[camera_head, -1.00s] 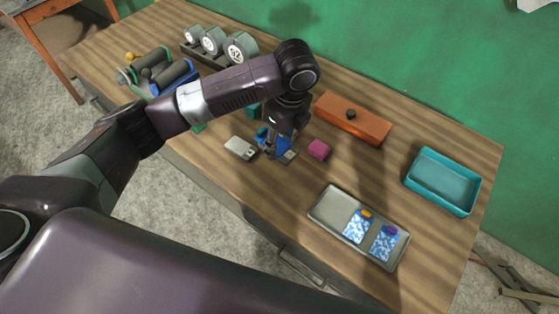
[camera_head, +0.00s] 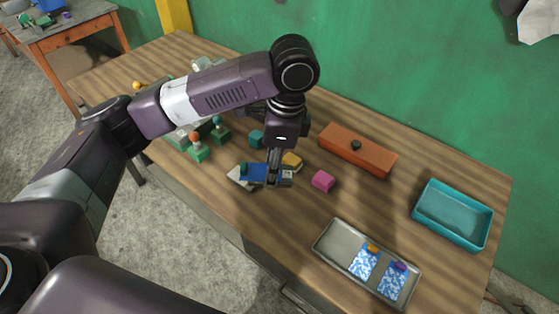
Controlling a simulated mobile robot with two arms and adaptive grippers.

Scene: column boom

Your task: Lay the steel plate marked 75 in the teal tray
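The teal tray (camera_head: 452,240) stands at the right end of the wooden table and looks empty. My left gripper (camera_head: 272,184) points down over the near middle of the table. Its fingertips are at a flat blue piece (camera_head: 253,174) and a small grey plate with a pale label (camera_head: 287,178). Another flat grey piece (camera_head: 237,178) shows partly from under the blue one. I cannot read a 75 on any piece, nor tell whether the fingers grip anything. My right gripper is not in view.
A pink block (camera_head: 323,181), a yellow block (camera_head: 292,160) and a teal block (camera_head: 256,138) lie close around the gripper. A grey metal tray (camera_head: 340,238) holding blue-and-white pieces lies at the front right.

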